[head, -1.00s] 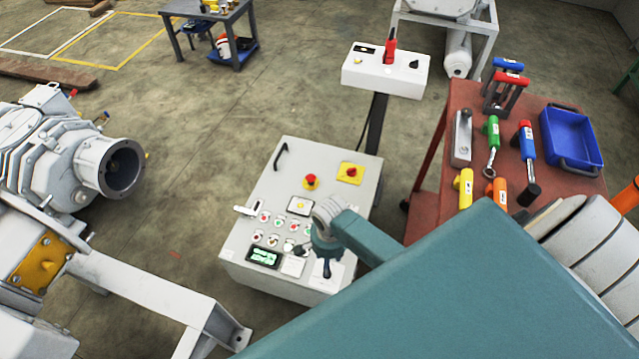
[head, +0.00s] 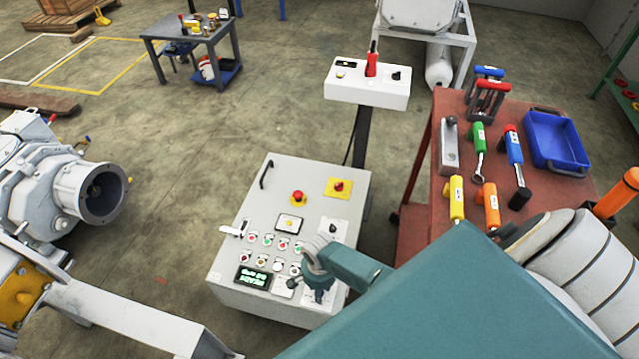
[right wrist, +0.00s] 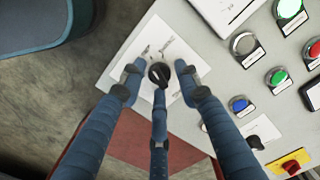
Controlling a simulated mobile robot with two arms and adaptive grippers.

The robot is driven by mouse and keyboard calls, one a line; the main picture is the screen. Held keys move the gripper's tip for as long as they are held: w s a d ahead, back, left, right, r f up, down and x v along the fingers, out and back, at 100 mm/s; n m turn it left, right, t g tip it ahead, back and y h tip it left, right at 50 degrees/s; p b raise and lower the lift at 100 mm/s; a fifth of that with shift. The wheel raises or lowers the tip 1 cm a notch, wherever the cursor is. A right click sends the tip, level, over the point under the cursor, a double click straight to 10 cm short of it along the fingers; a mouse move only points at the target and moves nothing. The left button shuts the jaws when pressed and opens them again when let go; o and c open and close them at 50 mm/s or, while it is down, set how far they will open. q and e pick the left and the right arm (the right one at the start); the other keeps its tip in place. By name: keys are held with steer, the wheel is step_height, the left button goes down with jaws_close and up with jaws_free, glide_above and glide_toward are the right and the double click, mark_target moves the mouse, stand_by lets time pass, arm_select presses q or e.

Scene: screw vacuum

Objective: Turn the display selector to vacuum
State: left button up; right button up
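The grey control box (head: 232,262) stands at centre in the head view, with a small dark display (head: 252,278) lit with green text near its front edge. My right gripper (head: 318,290) is over the box's front right corner. In the right wrist view, a black selector knob (right wrist: 158,74) sits on a white label plate on the panel. My right gripper (right wrist: 158,72) has its three fingers spread around the knob, one on each side. The third finger overlaps the knob's lower edge, and I cannot tell whether it touches. My left gripper is not in view.
Coloured buttons (right wrist: 275,77) and another black switch (right wrist: 255,142) lie close by on the panel. A white box (head: 350,90) on a post stands behind. A red tool table (head: 425,150) is to the right, and a grey pump (head: 75,190) to the left.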

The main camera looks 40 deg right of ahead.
jaws_close()
steer(key=shift+n+p, duration=0.4)
steer(key=shift+n, duration=0.7)
steer(key=n, duration=0.3)
steer(key=shift+n+p, duration=0.3)
steer(key=shift+p, duration=0.05)
steer(key=n, duration=0.4)
steer(key=shift+w+n, duration=0.1)
steer(key=shift+n, duration=0.2)
steer(key=n, duration=0.5)
steer(key=shift+w+p, duration=0.1)
steer(key=shift+p, duration=0.2)
steer(key=shift+n, duration=0.3)
steer(key=shift+r, duration=0.1)
